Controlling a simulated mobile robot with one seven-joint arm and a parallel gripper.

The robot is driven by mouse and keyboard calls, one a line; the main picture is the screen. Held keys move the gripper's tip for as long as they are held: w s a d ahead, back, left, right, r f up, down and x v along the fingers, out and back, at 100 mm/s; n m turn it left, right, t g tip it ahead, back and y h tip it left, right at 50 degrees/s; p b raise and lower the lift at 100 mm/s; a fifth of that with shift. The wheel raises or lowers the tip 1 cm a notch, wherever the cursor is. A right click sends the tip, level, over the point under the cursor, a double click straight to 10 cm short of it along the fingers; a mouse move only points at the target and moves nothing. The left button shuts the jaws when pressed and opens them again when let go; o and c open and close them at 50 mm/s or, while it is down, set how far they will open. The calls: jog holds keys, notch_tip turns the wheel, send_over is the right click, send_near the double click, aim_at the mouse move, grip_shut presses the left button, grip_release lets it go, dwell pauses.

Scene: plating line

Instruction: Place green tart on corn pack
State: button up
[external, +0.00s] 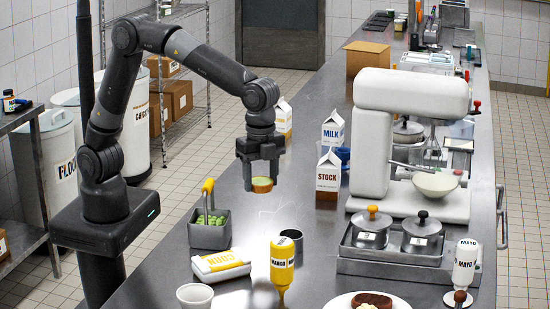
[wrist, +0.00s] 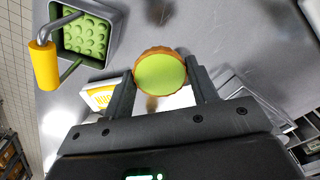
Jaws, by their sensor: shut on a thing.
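The green tart (external: 262,185) is a small round tart with a brown crust and a green top. My gripper (external: 261,178) is shut on it and holds it above the counter. In the wrist view the tart (wrist: 160,74) sits between the two fingertips (wrist: 160,80), green face toward the camera. The corn pack (external: 221,264) is a white and yellow pack lying flat on the counter, nearer the camera than the tart in the external view. In the wrist view the corn pack (wrist: 100,95) is partly hidden behind my gripper.
A grey bin (external: 210,232) with green contents and a yellow-handled tool stands beside the corn pack. A metal cup (external: 291,240), mango bottle (external: 282,265) and white bowl (external: 195,295) are close by. The stock carton (external: 328,177) and mixer (external: 400,140) stand to the right.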

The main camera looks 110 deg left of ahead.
jog(key=s+d+r+m, duration=0.15)
jog(key=s+d, duration=0.25)
jog(key=d, duration=0.4)
jog(key=s+d+m, duration=0.2)
jog(key=s+d, duration=0.3)
jog(key=d, duration=0.4)
jog(key=s+d+m, duration=0.1)
jog(key=s+d, duration=0.3)
jog(key=d, duration=0.4)
send_over(221, 260)
jog(key=shift+m, duration=0.25)
notch_tip(221, 260, down, 6)
jog(key=shift+s+f, duration=0.15)
jog(key=shift+f, duration=0.1)
jog(key=shift+a+f, duration=0.1)
jog(key=shift+f, duration=1.95)
jog(key=shift+f, duration=0.15)
jog(key=o, duration=0.7)
